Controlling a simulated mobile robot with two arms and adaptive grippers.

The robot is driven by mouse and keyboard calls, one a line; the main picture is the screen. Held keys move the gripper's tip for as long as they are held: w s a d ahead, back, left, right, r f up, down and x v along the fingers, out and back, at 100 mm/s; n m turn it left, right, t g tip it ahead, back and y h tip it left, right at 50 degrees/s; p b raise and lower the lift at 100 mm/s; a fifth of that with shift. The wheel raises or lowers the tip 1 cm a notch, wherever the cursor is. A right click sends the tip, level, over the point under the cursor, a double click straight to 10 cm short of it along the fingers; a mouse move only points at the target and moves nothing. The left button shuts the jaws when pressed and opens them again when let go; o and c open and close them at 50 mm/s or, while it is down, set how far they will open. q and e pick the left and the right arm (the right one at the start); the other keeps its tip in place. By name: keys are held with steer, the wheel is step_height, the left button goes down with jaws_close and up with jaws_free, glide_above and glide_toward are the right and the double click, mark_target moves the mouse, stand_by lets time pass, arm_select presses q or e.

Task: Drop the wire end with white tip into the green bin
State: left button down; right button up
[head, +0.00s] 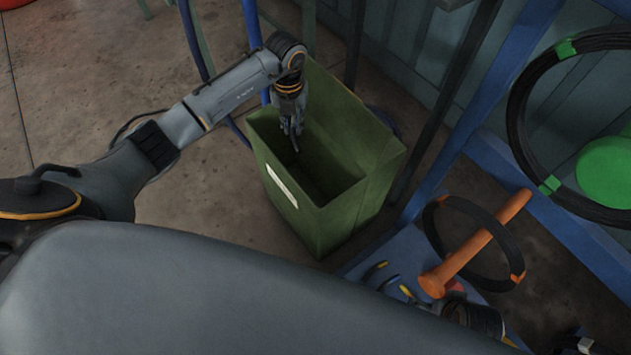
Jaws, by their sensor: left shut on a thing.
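The green bin (345,215) stands on the floor in the middle of the head view, open at the top, with a pale label on its near side. My left gripper (294,140) points down over the bin's opening, near its left rim. It is shut on a thin dark piece, the wire end, which sticks out a little below the fingertips. A white tip on it cannot be made out. My right gripper cannot be made out; part of an arm (474,316) shows at the lower right, partly hidden by my body.
A black wire coil with green tape (518,125) hangs at the right by a green disc (606,170). A smaller black coil with orange tape (432,235) hangs around an orange bar (480,250). Blue posts (440,175) stand right of the bin. Concrete floor is clear at left.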

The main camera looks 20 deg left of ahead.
mark_target(293, 129)
arm_select(q)
step_height(293, 129, down, 3)
steer(key=shift+r+b, duration=0.1)
steer(key=shift+b, duration=1)
arm_select(e)
steer(key=w+v, duration=0.1)
steer(key=v, duration=0.9)
steer(key=shift+t, duration=0.3)
steer(key=shift+d, duration=0.1)
arm_select(q)
steer(key=c, duration=1.3)
jaws_free()
steer(key=shift+o, duration=0.2)
arm_select(e)
steer(key=shift+w, duration=0.1)
arm_select(q)
step_height(293, 129, up, 12)
